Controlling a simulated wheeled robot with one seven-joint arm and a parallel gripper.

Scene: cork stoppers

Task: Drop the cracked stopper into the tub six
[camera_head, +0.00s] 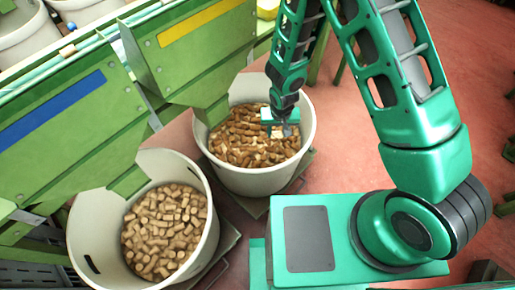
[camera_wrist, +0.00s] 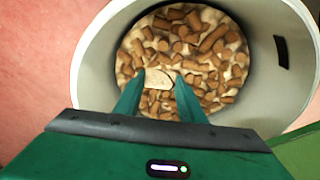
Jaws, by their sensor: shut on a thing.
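My gripper (camera_head: 279,132) hangs over the far white tub (camera_head: 309,125), which holds many brown stoppers. In the wrist view my gripper (camera_wrist: 158,84) has its two green fingers shut on a pale stopper (camera_wrist: 158,79). Its light end faces the camera and a dark line shows on it, which looks like a crack. The tub's pale wall (camera_wrist: 98,70) surrounds the fingers in this view, with the stoppers below them. I cannot tell the exact height of the held stopper above the pile. No number is readable on the tub.
A second white tub (camera_head: 88,222) with lighter tan stoppers stands nearer, at the lower left. Green chutes with a blue strip (camera_head: 53,105) and a yellow strip (camera_head: 200,28) reach over the tubs from the left. The reddish floor (camera_head: 475,80) is mostly open at the right.

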